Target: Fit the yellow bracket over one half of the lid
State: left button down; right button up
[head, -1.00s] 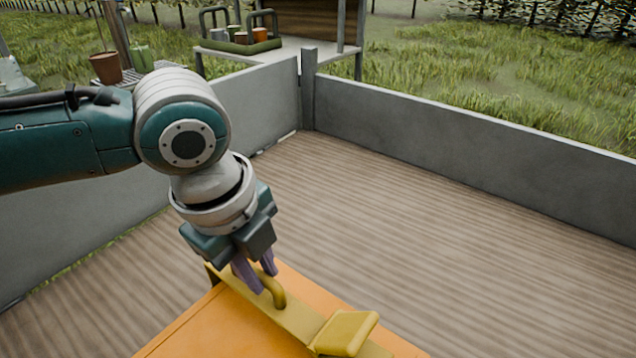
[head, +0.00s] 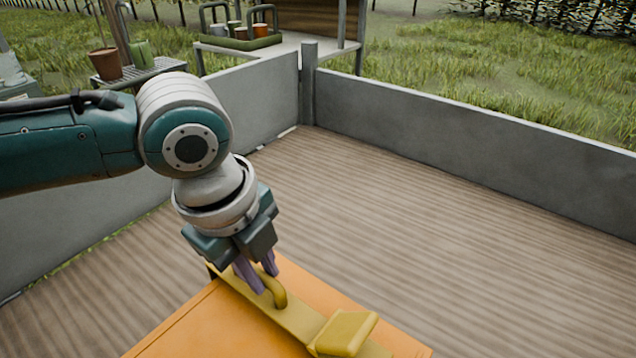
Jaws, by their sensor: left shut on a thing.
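The yellow bracket (head: 300,318) is a long flat bar with a curved handle (head: 279,293) and a raised block (head: 345,333) toward its right end. The near part of the lid is cut off by the frame. My right gripper is not in view.
Low grey walls (head: 470,140) enclose the ribbed brown floor (head: 400,220), which is clear around the lid. Beyond the walls stand a table with a green tray of pots (head: 240,42) and a rack with a brown pot (head: 105,64).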

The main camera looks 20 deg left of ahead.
pick_arm(q)
jog(key=shift+f+b, duration=0.7)
jog(key=shift+f, duration=0.4)
jog(key=c, duration=0.7)
grip_release()
jog(key=shift+c, duration=0.2)
